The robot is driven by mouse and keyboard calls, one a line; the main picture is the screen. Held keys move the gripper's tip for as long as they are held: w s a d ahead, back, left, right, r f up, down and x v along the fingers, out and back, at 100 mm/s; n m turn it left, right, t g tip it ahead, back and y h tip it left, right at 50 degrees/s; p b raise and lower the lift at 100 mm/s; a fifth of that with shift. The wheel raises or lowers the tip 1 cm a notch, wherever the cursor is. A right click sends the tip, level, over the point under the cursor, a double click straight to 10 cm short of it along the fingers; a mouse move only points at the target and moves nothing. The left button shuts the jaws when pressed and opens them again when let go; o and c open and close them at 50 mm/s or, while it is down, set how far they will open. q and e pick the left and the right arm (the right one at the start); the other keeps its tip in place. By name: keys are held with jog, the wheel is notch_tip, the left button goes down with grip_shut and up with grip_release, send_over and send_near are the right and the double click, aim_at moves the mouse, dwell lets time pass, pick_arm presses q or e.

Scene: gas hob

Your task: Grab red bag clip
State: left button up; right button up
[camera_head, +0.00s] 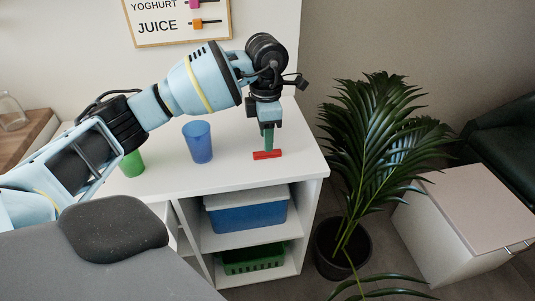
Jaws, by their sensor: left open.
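The red bag clip (267,155) lies flat on the white counter top (230,180), near its right end. My left arm reaches in from the left, and my left gripper (268,146) points straight down just above and behind the clip. The gripper is open. Its fingers overlap in this view, so I cannot tell whether they are around the clip or touching it. My right gripper is not in view.
A blue cup (198,142) stands left of the clip, and a green cup (132,164) is partly behind my arm. Blue (246,217) and green (253,258) bins sit on shelves below. A potted palm (365,150) stands right of the counter.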

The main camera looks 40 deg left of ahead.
aim_at(267, 154)
pick_arm(q)
jog(key=shift+w+a+f, duration=0.1)
jog(key=shift+a+f, duration=0.1)
jog(key=shift+f, duration=1.1)
jog(key=shift+w+a+f, duration=0.1)
jog(key=shift+a+f, duration=0.05)
jog(key=shift+f, duration=1.1)
grip_shut()
